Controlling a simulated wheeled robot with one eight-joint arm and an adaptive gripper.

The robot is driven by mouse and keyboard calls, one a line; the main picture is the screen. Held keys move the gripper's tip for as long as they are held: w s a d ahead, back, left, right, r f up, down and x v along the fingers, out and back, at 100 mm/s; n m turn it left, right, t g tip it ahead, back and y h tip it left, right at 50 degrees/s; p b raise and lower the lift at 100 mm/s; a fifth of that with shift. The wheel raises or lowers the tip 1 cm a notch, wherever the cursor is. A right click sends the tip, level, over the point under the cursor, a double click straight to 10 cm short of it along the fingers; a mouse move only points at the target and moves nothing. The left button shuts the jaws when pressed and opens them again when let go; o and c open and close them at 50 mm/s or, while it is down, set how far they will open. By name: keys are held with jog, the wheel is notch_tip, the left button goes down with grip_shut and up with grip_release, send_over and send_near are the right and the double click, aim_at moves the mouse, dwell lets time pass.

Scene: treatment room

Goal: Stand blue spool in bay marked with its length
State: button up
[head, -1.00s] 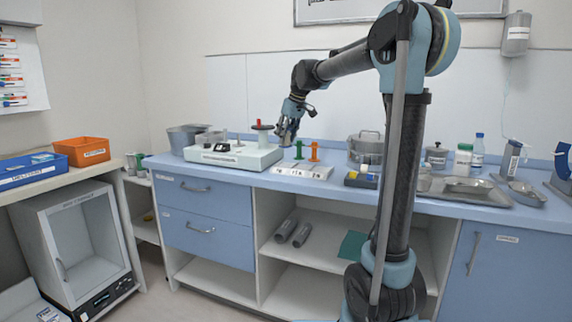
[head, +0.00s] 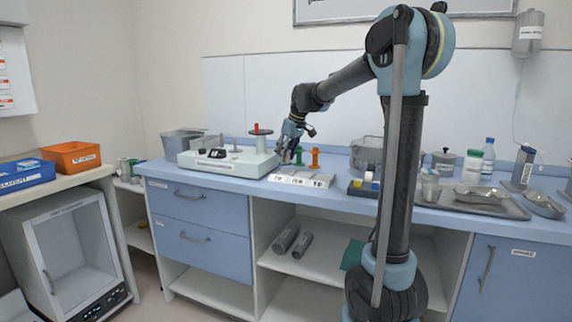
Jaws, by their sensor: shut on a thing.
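The white bay rack (head: 300,181) stands on the blue counter with small dark labels on its front face, too small to read. A green spool (head: 299,154) and an orange spool (head: 315,157) stand upright at the rack. My gripper (head: 287,158) points down just above the rack's left part, left of the green spool and partly in front of it. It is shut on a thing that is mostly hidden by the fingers. No blue spool shows clearly anywhere else.
A white device (head: 228,163) with a red-topped spindle (head: 257,130) stands close left of the rack. A dark tray (head: 362,190) with small coloured items and a steel pot (head: 368,152) stand to the right. My arm hides part of the counter.

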aim_at(287, 156)
jog(key=shift+f, duration=1.8)
jog(key=o, duration=1.2)
jog(key=v, duration=1.2)
